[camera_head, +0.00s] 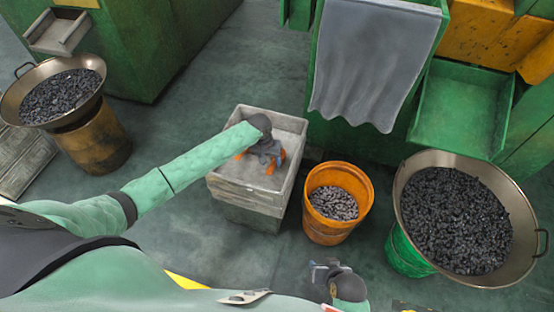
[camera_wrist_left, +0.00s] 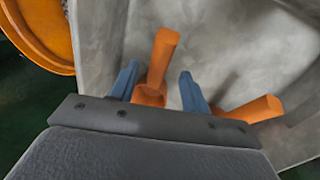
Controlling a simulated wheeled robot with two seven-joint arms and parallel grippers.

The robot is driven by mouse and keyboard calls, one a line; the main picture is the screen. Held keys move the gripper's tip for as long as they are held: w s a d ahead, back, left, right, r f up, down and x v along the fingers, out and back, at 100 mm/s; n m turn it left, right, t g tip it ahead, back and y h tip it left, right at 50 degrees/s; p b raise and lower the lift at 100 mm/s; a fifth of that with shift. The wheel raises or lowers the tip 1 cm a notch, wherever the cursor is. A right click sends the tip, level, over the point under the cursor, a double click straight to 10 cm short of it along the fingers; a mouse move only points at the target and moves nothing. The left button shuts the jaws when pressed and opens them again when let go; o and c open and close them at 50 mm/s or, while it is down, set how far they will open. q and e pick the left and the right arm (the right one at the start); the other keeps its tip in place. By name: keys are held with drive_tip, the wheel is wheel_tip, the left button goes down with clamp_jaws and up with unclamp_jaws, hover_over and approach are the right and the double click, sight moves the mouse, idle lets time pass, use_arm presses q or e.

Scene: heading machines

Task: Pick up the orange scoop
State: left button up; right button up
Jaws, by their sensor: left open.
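In the left wrist view, an orange scoop (camera_wrist_left: 163,50) shows its rounded handle rising between the two blue fingers of my left gripper (camera_wrist_left: 158,80). The fingers are open and stand apart from the handle on both sides. A second orange handle (camera_wrist_left: 250,111) lies to the right of the fingers; whether it belongs to the same scoop cannot be told. In the head view, my left gripper (camera_head: 267,157) is down inside the grey bin (camera_head: 225,188) and hides most of the orange parts. My right gripper (camera_head: 322,271) is at the bottom; its jaw opening is unclear.
An orange bucket (camera_head: 327,228) of metal pieces stands just right of the bin. A wide pan (camera_head: 405,195) of dark pieces is further right, another pan (camera_head: 95,65) at upper left. Green machines (camera_head: 160,40) stand behind.

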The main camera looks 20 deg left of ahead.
sight(272, 164)
use_arm(q)
drive_tip(key=f, duration=0.1)
drive_tip(key=d+f, duration=0.1)
drive_tip(key=f, duration=0.1)
drive_tip(key=shift+s+f, duration=0.15)
drive_tip(key=shift+f, duration=0.15)
clamp_jaws()
drive_tip(key=shift+r, duration=0.1)
